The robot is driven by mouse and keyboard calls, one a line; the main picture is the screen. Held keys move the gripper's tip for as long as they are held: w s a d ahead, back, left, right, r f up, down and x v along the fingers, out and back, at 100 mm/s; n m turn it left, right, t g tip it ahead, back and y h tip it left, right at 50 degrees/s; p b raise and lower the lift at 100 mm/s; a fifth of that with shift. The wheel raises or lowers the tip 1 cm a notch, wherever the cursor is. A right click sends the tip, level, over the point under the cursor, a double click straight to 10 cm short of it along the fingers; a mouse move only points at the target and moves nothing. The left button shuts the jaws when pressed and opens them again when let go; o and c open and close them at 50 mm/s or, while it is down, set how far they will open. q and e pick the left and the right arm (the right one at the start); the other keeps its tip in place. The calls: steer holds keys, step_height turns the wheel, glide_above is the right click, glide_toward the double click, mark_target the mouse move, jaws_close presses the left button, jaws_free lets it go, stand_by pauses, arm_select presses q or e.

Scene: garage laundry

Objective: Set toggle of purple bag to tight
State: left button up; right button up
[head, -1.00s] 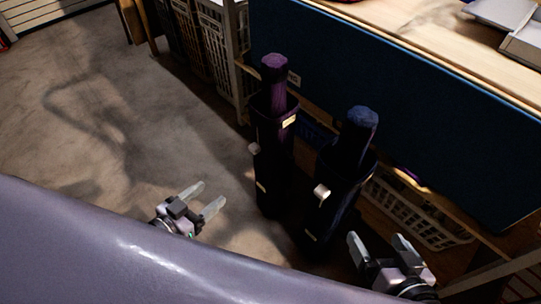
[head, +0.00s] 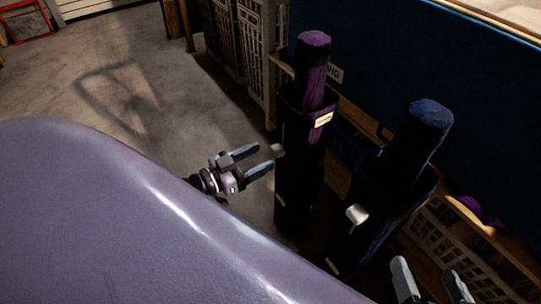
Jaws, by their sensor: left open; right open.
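The purple bag (head: 312,75) is a tall dark bag with a purple rolled top and a small light label, standing upright left of a similar bag with a blue top (head: 428,125). A small pale toggle (head: 277,151) sits on the purple bag's left side. My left gripper (head: 268,160) is open, with its fingertips close to this toggle; I cannot tell whether they touch it. My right gripper (head: 430,280) is open at the bottom right edge, partly cut off, below the blue-topped bag.
The blue-topped bag has its own pale toggle (head: 357,214). Behind the bags is a dark blue panel (head: 375,55) under a wooden top. White baskets (head: 250,50) stand at the back, and another basket (head: 450,245) at right. Concrete floor (head: 140,100) is clear at left.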

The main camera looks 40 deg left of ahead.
mark_target(273, 151)
arm_select(q)
steer(key=shift+b+x, duration=0.5)
steer(key=shift+x, duration=1.35)
steer(key=shift+c, duration=0.3)
jaws_close()
